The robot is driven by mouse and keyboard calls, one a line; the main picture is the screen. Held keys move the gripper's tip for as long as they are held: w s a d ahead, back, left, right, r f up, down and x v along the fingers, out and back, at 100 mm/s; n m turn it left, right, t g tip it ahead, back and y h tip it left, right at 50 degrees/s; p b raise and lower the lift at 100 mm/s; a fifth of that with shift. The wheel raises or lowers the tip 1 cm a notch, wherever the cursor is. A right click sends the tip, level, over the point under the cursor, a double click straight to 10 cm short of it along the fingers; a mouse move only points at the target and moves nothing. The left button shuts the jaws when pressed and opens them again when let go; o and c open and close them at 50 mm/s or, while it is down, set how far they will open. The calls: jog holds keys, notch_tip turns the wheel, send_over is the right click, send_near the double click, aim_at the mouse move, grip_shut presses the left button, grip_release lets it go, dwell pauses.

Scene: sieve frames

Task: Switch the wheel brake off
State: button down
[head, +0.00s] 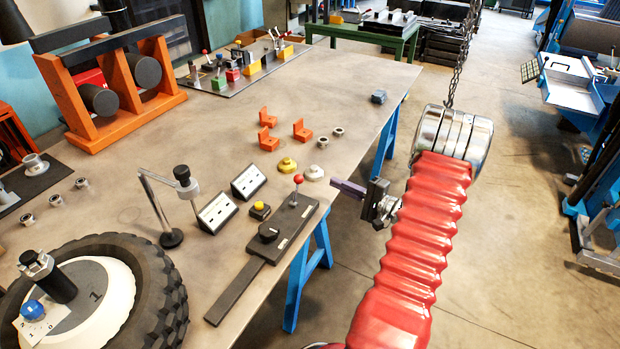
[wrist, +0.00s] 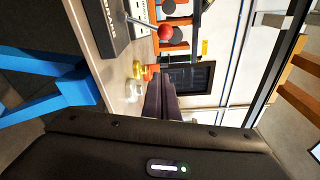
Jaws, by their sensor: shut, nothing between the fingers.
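The brake lever, a thin metal rod with a red ball (head: 298,178), rises almost upright from a long dark base plate (head: 283,232) at the table's right edge. In the wrist view the red ball (wrist: 165,33) is just beyond my fingertips, and the plate (wrist: 103,25) carries white lettering that seems to end in "BRAKE". My gripper (head: 336,184) is shut and empty, just right of the lever, past the table edge, apart from the ball. Its dark purple fingers (wrist: 158,84) are together in the wrist view. The wheel (head: 165,285) is at lower left.
Two white-faced panels (head: 216,212), a yellow knob (head: 287,165) and orange brackets (head: 268,140) stand nearby. Right of the table edge is open floor.

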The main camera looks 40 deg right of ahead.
aim_at(296, 190)
dwell(0.3)
jog(key=w, duration=0.3)
jog(key=w+a, duration=0.1)
jog(key=w, duration=0.2)
jog(key=w+a, duration=0.1)
jog(key=w, duration=0.2)
jog(key=shift+w+f, duration=0.15)
jog(key=shift+w, duration=0.2)
jog(key=shift+s+a+r, duration=0.25)
jog(key=shift+s+a, duration=0.25)
jog(key=shift+a, duration=0.35)
jog(key=shift+s+a+r, duration=0.2)
jog(key=shift+s+a, duration=0.25)
jog(key=shift+a, duration=0.4)
jog(key=shift+s+d, duration=0.1)
jog(key=shift+s, duration=0.05)
jog(key=shift+r, duration=0.1)
